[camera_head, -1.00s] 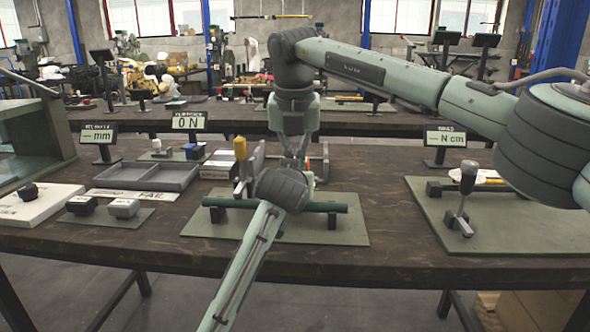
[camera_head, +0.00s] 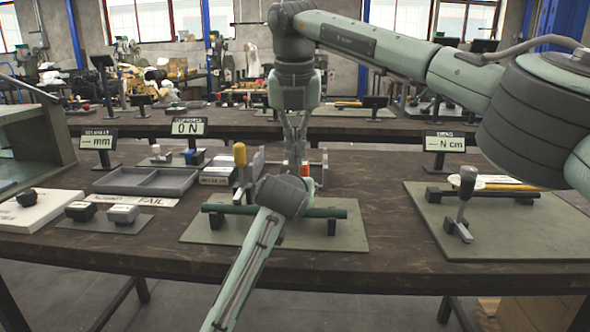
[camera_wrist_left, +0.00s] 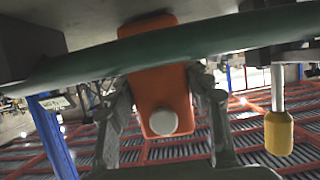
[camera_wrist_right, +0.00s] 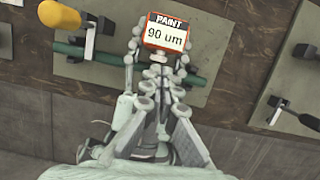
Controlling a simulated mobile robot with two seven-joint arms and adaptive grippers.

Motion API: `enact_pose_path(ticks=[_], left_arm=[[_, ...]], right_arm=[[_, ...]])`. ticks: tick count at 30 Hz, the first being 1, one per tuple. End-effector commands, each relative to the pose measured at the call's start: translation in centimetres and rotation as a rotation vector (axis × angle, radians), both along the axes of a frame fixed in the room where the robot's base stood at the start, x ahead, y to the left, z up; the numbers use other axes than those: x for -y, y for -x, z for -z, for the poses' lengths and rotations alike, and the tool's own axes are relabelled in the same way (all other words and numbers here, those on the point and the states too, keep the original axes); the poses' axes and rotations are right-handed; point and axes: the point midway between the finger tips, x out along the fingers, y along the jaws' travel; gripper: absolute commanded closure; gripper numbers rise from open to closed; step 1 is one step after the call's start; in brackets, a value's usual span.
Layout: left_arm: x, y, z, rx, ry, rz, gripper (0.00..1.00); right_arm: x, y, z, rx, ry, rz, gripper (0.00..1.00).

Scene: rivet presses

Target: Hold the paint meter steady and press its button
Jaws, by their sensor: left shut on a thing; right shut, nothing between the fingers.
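The orange paint meter (camera_wrist_left: 160,85) stands just behind the green tube (camera_wrist_left: 90,68), with its white round button (camera_wrist_left: 163,122) facing my left wrist. My left gripper (camera_wrist_left: 162,88) is shut on its sides. In the right wrist view the meter's screen (camera_wrist_right: 167,33) reads "PAINT 90 um". In the head view my left wrist hides most of the meter; a bit of orange (camera_head: 305,170) shows. My right gripper (camera_head: 296,166) points down, shut and empty, over the meter. Its fingertips (camera_wrist_right: 158,76) look close to the button from above, but I cannot tell whether they touch.
The tube lies on supports on a green mat (camera_head: 345,235), beside a yellow-handled clamp (camera_head: 240,155). Grey trays (camera_head: 145,180) and small blocks lie left. Another mat with a grey-handled clamp (camera_head: 466,188) lies right. Bare bench shows between the mats.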

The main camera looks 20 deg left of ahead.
Motion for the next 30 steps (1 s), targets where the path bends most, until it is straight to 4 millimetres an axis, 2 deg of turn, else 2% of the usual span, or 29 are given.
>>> enact_pose_path(ticks=[3,10,30], left_arm=[[0.0,0.0,0.0,0.000,0.000,-0.001,0.84],[-0.1,0.0,0.0,0.000,-0.001,-0.002,0.84],[-0.1,0.0,0.0,0.000,-0.001,-0.003,0.84]], right_arm=[[0.0,0.6,-2.3,0.001,-0.001,-0.002,1.00],[0.2,1.3,-4.8,-0.004,0.001,-0.002,1.00],[0.1,1.5,-5.0,-0.005,0.001,-0.004,1.00]])
